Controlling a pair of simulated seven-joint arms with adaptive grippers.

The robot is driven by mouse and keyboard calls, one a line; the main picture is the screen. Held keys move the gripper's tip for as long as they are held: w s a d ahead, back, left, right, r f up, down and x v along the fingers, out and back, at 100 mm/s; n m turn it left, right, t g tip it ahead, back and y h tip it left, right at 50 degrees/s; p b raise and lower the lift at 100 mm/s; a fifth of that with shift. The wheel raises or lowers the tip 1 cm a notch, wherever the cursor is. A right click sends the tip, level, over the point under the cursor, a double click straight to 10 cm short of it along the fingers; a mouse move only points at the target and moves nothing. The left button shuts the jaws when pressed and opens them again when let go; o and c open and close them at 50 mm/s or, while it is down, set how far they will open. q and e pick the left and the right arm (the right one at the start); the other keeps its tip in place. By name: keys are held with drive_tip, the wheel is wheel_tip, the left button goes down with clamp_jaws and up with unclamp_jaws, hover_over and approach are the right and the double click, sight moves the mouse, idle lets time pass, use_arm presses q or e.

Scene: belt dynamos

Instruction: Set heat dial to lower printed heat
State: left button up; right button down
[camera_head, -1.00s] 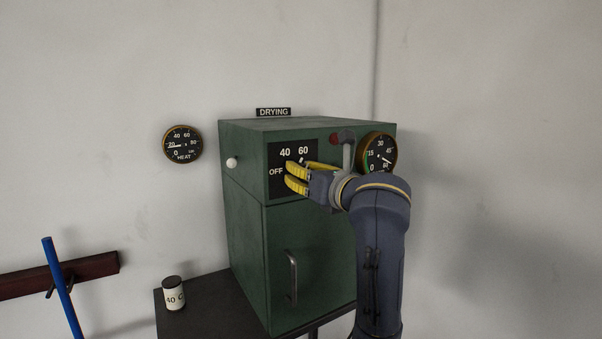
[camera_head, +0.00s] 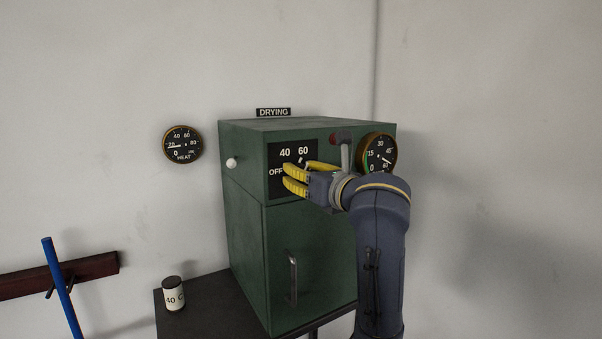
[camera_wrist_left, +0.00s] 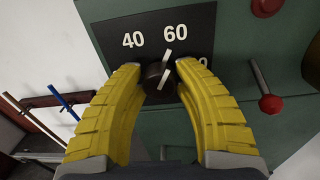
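The heat dial's black plate (camera_head: 279,186) is on the green drying cabinet (camera_head: 243,160), printed OFF, 40 and 60. The dark dial knob (camera_wrist_left: 154,78) shows in the left wrist view; its white pointer bar (camera_wrist_left: 166,62) leans toward 60. My left gripper (camera_head: 297,172) is at the dial. In the left wrist view, its yellow fingers (camera_wrist_left: 157,72) are apart, one on each side of the knob. I cannot tell whether they touch it. A fingertip partly covers the lettering at the plate's right. My right gripper is not in view.
A lever with a red ball (camera_wrist_left: 270,103) is close to the right finger. A round timer gauge (camera_head: 380,153) is at the cabinet's right. A HEAT gauge (camera_head: 182,145) hangs on the wall. A jar marked 40 C (camera_head: 173,296) stands on the dark table (camera_head: 209,309).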

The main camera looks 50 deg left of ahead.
use_arm(q)
drive_tip(key=o, duration=0.5)
drive_tip(key=shift+c, duration=0.2)
drive_tip(key=shift+d+r, duration=0.1)
drive_tip(key=shift+d, duration=0.05)
drive_tip(key=s+d, duration=0.1)
drive_tip(key=d, duration=1)
drive_tip(key=shift+s+d, duration=0.3)
drive_tip(key=shift+s, duration=0.05)
